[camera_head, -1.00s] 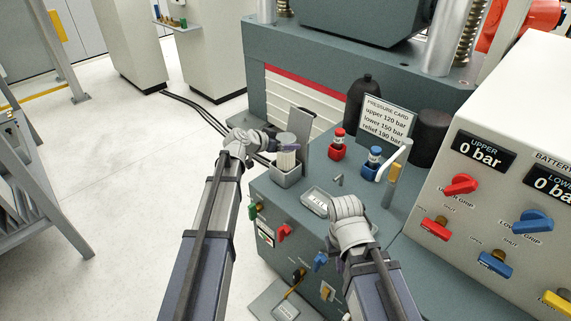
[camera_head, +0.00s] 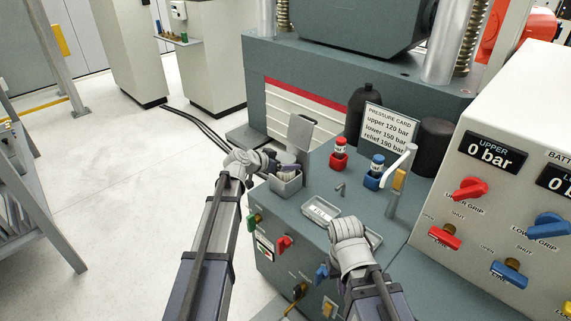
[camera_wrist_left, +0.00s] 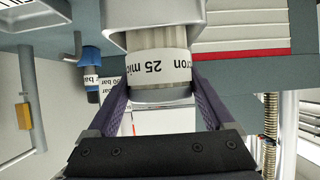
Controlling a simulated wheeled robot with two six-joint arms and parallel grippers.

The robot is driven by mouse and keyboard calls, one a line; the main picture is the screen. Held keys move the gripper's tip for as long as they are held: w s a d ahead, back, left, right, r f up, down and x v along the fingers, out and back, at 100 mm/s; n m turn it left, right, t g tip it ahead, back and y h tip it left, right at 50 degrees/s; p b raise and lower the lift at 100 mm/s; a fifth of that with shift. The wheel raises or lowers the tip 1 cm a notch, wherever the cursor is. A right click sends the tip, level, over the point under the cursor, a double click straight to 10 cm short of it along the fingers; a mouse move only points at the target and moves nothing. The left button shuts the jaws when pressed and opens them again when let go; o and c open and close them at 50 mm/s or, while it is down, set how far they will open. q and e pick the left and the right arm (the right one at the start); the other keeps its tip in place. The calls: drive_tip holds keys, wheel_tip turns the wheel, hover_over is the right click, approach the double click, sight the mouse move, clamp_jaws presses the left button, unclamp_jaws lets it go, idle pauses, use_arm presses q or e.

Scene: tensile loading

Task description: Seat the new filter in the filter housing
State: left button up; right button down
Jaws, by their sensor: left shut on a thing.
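My left gripper (camera_head: 279,166) is at the filter housing (camera_head: 288,187), an open grey box at the left corner of the bench. It is shut on the new filter, a pale cylinder whose white label reads "25 micron" in the left wrist view (camera_wrist_left: 158,68). In the head view the gripper hides most of the filter, which is low at the housing's mouth. I cannot tell whether it is fully seated. A grey plate (camera_head: 299,133) stands upright behind the housing. My right gripper (camera_head: 350,231) is over the bench's front edge; its fingers are hidden.
A labelled tray (camera_head: 320,210) lies between the grippers, and another tray (camera_head: 374,239) is partly behind the right hand. Red (camera_head: 339,153) and blue (camera_head: 375,171) capped holders and a pressure card (camera_head: 388,127) stand behind. Valves line the bench front.

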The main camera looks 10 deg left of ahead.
use_arm(q)
drive_tip(key=shift+f, duration=0.2)
drive_tip(key=o, duration=1.4)
drive_tip(key=shift+r, duration=0.15)
drive_tip(key=shift+s+a+r, duration=0.1)
drive_tip(key=shift+s+r, duration=0.05)
drive_tip(key=shift+r, duration=0.1)
drive_tip(key=p+v, duration=0.5)
drive_tip(key=v, duration=0.6)
drive_tip(key=shift+s+p, duration=0.25)
drive_tip(key=shift+p, duration=0.15)
drive_tip(key=shift+a, duration=0.15)
